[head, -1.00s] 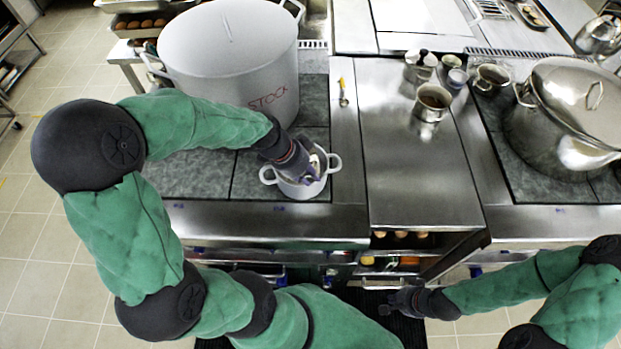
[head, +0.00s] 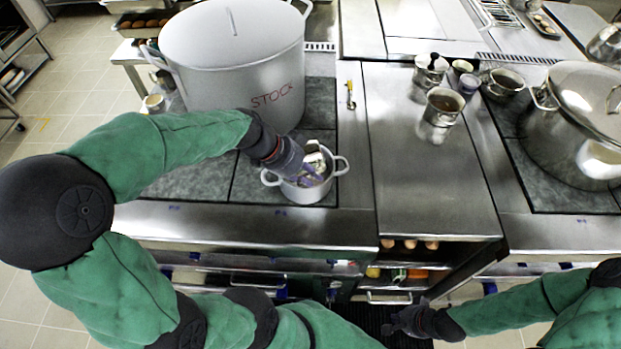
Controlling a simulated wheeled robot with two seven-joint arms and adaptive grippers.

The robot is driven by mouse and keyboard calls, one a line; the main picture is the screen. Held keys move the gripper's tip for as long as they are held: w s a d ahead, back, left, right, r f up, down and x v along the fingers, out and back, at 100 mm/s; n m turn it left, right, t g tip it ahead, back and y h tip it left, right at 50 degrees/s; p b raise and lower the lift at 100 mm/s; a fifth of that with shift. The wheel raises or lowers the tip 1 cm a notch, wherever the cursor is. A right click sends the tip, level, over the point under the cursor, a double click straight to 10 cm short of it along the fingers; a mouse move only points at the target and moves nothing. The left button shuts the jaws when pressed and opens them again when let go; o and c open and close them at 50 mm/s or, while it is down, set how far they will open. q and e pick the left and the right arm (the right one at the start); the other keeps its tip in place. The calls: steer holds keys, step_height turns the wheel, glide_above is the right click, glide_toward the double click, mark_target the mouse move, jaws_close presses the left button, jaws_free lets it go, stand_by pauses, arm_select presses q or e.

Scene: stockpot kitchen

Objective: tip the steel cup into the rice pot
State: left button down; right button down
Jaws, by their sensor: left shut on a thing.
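The rice pot, a small pale two-handled pot (head: 305,193), stands on the dark hob tiles in front of the big stockpot. My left gripper (head: 308,169) reaches in from the left over the pot's mouth. It is shut on a small shiny steel cup (head: 315,158), which looks tilted at the pot's opening. The fingers hide much of the cup and of the pot's inside, so I cannot tell what is in either. My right gripper (head: 398,322) is low at the front, away from the counter top, with its fingers too small and dark to read.
The large grey stockpot marked STOCK (head: 232,60) stands close behind my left forearm. A steel jug of brown liquid (head: 441,106) and several small containers stand on the right counter. A lidded steel pot (head: 570,125) is far right. The middle steel counter (head: 430,190) is mostly clear.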

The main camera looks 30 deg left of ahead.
arm_select(q)
steer(key=shift+s+a+t+h+b, duration=0.7)
steer(key=shift+t+h+b, duration=0.25)
steer(key=shift+b, duration=4.6)
steer(key=shift+s+r+b, duration=0.1)
steer(key=shift+r+b, duration=0.1)
steer(key=shift+b, duration=0.6)
steer(key=shift+t, duration=0.25)
